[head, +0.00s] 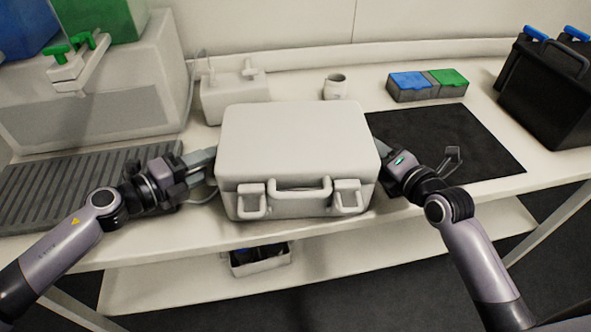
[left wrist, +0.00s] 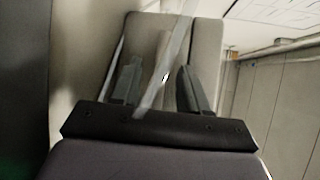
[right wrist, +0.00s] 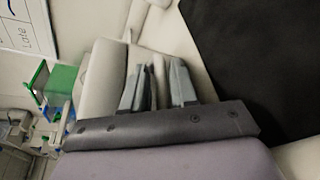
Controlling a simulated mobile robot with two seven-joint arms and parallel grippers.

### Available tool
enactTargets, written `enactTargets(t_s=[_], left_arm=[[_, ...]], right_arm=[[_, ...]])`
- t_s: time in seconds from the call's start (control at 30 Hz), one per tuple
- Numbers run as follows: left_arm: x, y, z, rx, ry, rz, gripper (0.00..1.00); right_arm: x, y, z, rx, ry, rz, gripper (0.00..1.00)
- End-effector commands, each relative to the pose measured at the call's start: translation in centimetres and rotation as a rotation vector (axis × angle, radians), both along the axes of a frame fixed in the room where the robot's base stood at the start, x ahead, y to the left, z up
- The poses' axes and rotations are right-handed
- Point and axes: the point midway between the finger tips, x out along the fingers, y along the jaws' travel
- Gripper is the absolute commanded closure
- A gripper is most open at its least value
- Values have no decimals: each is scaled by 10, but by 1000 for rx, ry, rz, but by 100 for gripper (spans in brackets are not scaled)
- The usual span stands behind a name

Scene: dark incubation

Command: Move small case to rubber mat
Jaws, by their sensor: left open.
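The small case (head: 300,145), pale grey with a front handle and two latches, stands on the bench in the middle of the head view. The black rubber mat (head: 455,140) lies flat to its right, bare where visible. My left gripper (head: 205,160) is open at the case's left side; the left wrist view shows its fingers (left wrist: 160,88) apart around a pale strip by the case (left wrist: 205,50). My right gripper is at the case's right side, its tips hidden by the case in the head view. Its fingers (right wrist: 157,88) show apart against the case (right wrist: 102,75); a firm hold cannot be made out.
A ribbed grey mat (head: 60,185) lies left. Behind the case are a white device (head: 233,95), a small cup (head: 336,86) and a blue-and-green-lidded box (head: 428,85). A black case (head: 548,90) stands far right. A small bin (head: 262,262) sits on the lower shelf.

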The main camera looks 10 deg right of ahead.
Motion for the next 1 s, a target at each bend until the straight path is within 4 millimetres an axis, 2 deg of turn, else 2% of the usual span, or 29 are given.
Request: enactTargets(t_s=[0.03, 0.07, 0.1, 0.13, 0.17, 0.2, 1.0], left_arm=[[0, 0, 0, 0, 0, 0, 56], [0, 0, 0, 0, 0, 0, 62], [0, 0, 0, 0, 0, 0, 75], [0, 0, 0, 0, 0, 0, 85], [0, 0, 0, 0, 0, 0, 95], [0, 0, 0, 0, 0, 0, 100], [0, 1, 0, 1, 0, 1, 100]], right_arm=[[0, 0, 0, 0, 0, 0, 73], [0, 0, 0, 0, 0, 0, 79], [0, 0, 0, 0, 0, 0, 92], [0, 0, 0, 0, 0, 0, 100], [0, 0, 0, 0, 0, 0, 100], [0, 0, 0, 0, 0, 0, 100], [0, 0, 0, 0, -1, -1, 100]])
